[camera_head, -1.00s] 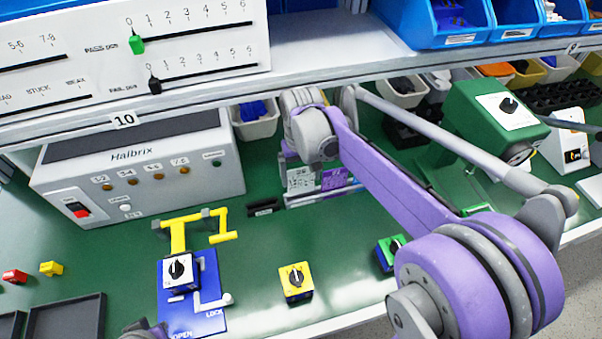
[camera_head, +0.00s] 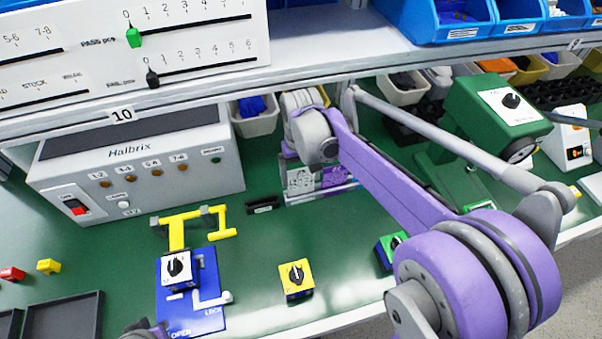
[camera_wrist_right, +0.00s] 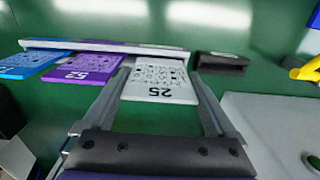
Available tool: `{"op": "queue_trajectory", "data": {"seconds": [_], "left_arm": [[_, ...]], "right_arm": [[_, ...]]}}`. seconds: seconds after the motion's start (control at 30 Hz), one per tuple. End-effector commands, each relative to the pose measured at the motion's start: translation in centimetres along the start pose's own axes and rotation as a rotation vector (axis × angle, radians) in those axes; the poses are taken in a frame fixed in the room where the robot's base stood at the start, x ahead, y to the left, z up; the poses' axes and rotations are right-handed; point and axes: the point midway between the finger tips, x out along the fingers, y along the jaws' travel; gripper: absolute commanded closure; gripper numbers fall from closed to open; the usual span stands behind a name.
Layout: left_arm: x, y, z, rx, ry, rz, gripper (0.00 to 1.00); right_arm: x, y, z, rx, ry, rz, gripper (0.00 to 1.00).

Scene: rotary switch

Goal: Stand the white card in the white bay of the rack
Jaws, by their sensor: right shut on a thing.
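The white card (camera_wrist_right: 160,80), marked 25, is between the fingers of my right gripper (camera_wrist_right: 160,84) in the right wrist view. The gripper is shut on it. The card's far end is at the pale rail of the rack (camera_wrist_right: 110,47); I cannot tell whether it is seated in a bay. A purple card (camera_wrist_right: 84,68) and a blue card (camera_wrist_right: 30,64) stand at the rack beside it. In the head view, the white card (camera_head: 299,181) shows below my right wrist, at the rack's rail (camera_head: 322,194).
A black block (camera_head: 263,205) lies left of the rack. The grey Halbrix box (camera_head: 140,170) and yellow handle (camera_head: 195,222) are further left. A yellow switch (camera_head: 296,280) stands in front. A green machine (camera_head: 495,115) is at the right. The shelf overhangs behind. Green table between is clear.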

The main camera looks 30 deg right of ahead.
Motion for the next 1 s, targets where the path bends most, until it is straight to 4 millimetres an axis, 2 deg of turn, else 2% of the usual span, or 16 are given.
{"op": "queue_trajectory", "data": {"seconds": [0.8, 0.83, 0.87, 1.0], "left_arm": [[1.2, 0.0, 0.7, 0.0, -0.004, 0.0, 1.0], [1.2, 0.0, 0.7, 0.0, -0.004, 0.0, 1.0], [1.1, 0.0, 0.7, 0.0, -0.004, 0.0, 1.0], [1.1, 0.0, 0.7, 0.0, -0.004, 0.0, 1.0]], "right_arm": [[2.1, 0.0, 0.0, 0.0, 0.0, 0.0, 0.61], [2.1, 0.0, 0.0, 0.0, 0.0, 0.0, 0.05], [2.1, 0.0, 0.0, 0.0, 0.0, 0.0, 0.0], [2.0, 0.0, 0.0, 0.0, 0.0, 0.0, 0.0]]}}
